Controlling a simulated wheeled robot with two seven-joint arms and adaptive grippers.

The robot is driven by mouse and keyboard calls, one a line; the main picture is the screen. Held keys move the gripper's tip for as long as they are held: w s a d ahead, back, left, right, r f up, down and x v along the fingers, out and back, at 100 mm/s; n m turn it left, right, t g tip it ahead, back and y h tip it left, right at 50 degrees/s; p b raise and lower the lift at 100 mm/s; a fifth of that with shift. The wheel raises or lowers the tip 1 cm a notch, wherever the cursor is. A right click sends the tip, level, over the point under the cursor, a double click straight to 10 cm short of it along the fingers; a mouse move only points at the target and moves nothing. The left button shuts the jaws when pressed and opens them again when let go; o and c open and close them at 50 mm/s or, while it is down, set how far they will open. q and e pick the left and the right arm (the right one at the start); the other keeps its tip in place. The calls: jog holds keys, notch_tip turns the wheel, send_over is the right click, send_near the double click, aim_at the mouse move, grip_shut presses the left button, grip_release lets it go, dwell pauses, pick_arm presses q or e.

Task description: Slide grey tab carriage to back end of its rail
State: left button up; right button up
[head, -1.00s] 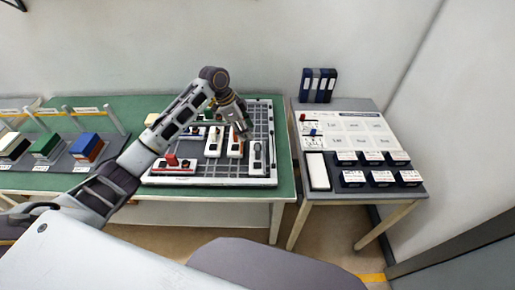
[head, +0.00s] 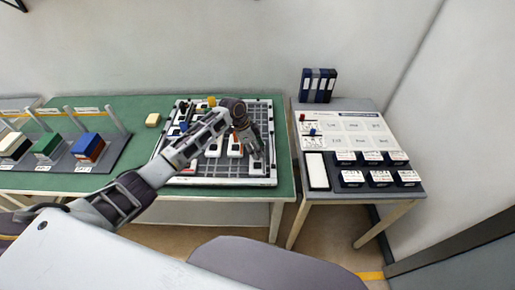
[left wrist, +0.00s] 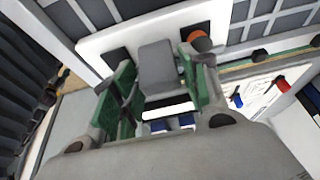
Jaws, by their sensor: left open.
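The grey tab (left wrist: 157,62) stands up from a white rail base (left wrist: 97,42) in the left wrist view. My left gripper (left wrist: 160,74) is open, with one green-padded finger on each side of the tab. A gap shows on the left of the tab; whether the right finger touches it I cannot tell. In the head view my left gripper (head: 257,152) points down over the right part of the gridded board (head: 225,180), and it largely hides the tab and rail there. My right gripper is not in view.
Other white fixtures (head: 235,148) stand on the board just left of the gripper. Coloured blocks in a rack (head: 87,147) are at the left of the green table. A side table (head: 350,185) with dark labelled boxes is at the right.

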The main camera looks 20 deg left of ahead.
pick_arm(q)
jog(key=shift+f, duration=0.2)
grip_shut()
dwell(0.3)
jog(key=shift+w, duration=0.15)
